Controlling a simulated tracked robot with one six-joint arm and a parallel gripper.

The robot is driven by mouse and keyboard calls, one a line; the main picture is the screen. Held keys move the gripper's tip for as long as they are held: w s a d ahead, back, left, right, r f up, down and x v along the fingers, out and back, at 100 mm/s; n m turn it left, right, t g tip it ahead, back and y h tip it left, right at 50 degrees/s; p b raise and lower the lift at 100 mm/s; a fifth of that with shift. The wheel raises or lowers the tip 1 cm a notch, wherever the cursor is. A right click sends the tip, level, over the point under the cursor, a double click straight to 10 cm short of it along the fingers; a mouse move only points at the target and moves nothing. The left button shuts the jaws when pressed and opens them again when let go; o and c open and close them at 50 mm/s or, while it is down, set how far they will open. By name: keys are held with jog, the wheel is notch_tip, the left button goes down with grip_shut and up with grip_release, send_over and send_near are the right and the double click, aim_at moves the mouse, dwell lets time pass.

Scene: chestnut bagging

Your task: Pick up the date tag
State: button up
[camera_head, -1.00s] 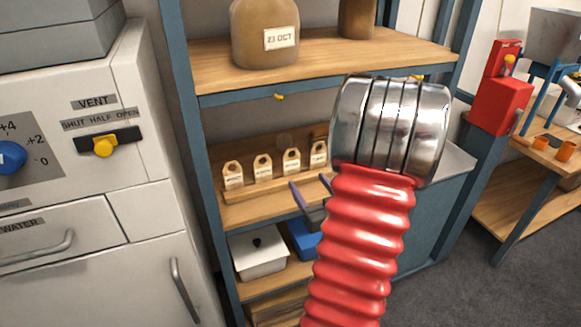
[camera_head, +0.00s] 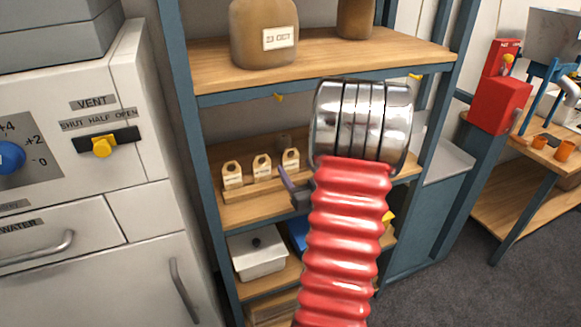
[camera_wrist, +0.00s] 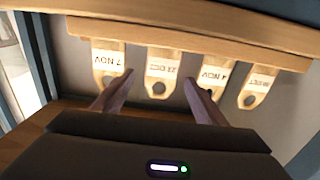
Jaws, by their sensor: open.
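Wooden date tags, each with a hole and a white label, stand in a row on a wooden rack (camera_head: 250,188) on the middle shelf. Three show in the head view, such as the left one (camera_head: 232,175). The wrist view shows them upside down: a 7 NOV tag (camera_wrist: 108,62), a tag that seems to read 23 OCT (camera_wrist: 160,70), a 4 NOV tag (camera_wrist: 212,74) and one at the right edge (camera_wrist: 256,84). My gripper (camera_wrist: 158,80) is open and empty, its fingers on either side of the second tag. In the head view one purple finger (camera_head: 288,183) shows; my arm hides the rest.
A brown sack (camera_head: 264,35) labelled 23 OCT stands on the upper shelf (camera_head: 300,62), just above the tags. A blue shelf post (camera_head: 205,190) stands to their left. A white lidded box (camera_head: 258,256) sits on the shelf below. A red box (camera_head: 500,105) is at right.

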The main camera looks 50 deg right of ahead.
aim_at(291, 161)
jog(key=shift+x, duration=2.45)
jog(key=shift+w, duration=0.1)
jog(key=shift+a, duration=0.1)
jog(key=c, duration=1)
jog(key=shift+r, duration=5)
